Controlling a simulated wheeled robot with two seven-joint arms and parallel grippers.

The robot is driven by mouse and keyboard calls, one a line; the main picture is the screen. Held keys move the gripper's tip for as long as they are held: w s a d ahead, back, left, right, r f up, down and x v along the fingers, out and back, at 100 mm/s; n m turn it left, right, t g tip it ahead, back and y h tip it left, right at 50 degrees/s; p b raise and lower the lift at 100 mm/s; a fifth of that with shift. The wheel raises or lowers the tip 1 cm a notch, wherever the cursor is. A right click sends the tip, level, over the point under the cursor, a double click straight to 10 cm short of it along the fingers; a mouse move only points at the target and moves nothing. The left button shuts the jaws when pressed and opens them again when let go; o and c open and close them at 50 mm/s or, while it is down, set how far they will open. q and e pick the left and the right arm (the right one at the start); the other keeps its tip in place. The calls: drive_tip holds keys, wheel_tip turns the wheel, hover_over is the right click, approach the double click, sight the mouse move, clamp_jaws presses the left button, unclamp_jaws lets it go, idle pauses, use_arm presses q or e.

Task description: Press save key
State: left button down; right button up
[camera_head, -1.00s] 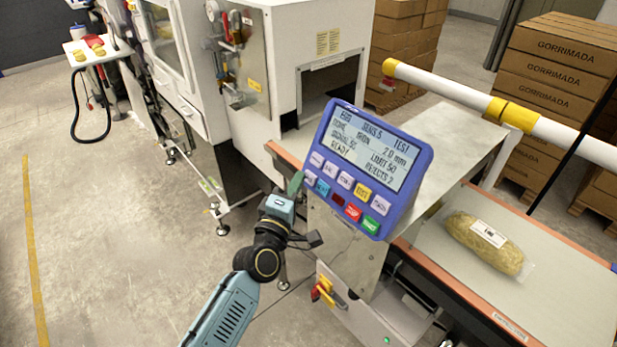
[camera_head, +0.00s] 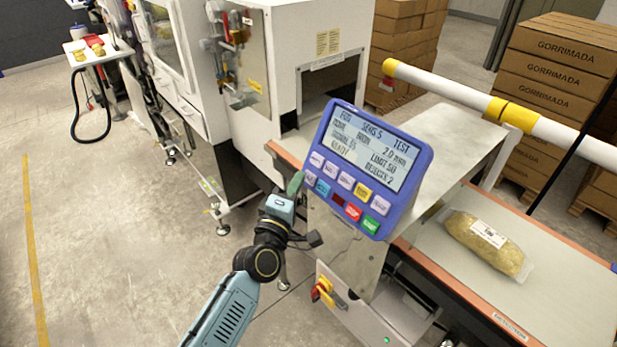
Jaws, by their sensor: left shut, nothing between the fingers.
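A blue control panel (camera_head: 428,166) with a grey display (camera_head: 369,148) stands on the checkweigher. Below the display are two rows of keys: pale lilac ones and a yellow one on top, then blue, dark red, red and green ones (camera_head: 370,224). The key labels are too small to read surely, so I cannot tell which is the save key. My left gripper (camera_head: 296,184) is shut and empty, its tip close to the panel's lower left corner, near the leftmost keys. I cannot tell whether it touches a key. My right gripper is not in view.
A bagged product (camera_head: 487,243) lies on the belt (camera_head: 560,308) at right. A white and yellow rail (camera_head: 460,92) runs above the belt. A red and yellow switch (camera_head: 323,291) sits below the panel. Stacked cartons (camera_head: 553,82) stand behind. The floor at left is clear.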

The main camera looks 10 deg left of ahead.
use_arm(q)
drive_tip(key=shift+w, duration=0.1)
idle(0.3)
drive_tip(key=shift+w+d+f, duration=0.2)
drive_tip(key=shift+d, duration=0.05)
drive_tip(key=shift+w+d+f+b, duration=0.2)
drive_tip(key=shift+w+b, duration=0.1)
drive_tip(key=shift+b, duration=0.2)
idle(0.6)
drive_tip(key=shift+s+r, duration=0.1)
drive_tip(key=shift+s+a+r+p, duration=0.3)
drive_tip(key=shift+s+a+p, duration=0.2)
drive_tip(key=shift+p, duration=0.1)
drive_tip(key=shift+s+a+r+p, duration=0.65)
drive_tip(key=shift+s+p, duration=0.15)
drive_tip(key=shift+s, duration=0.1)
drive_tip(key=shift+s+a+r+p, duration=0.5)
drive_tip(key=shift+s+a+p, duration=0.15)
drive_tip(key=shift+s+p, duration=0.2)
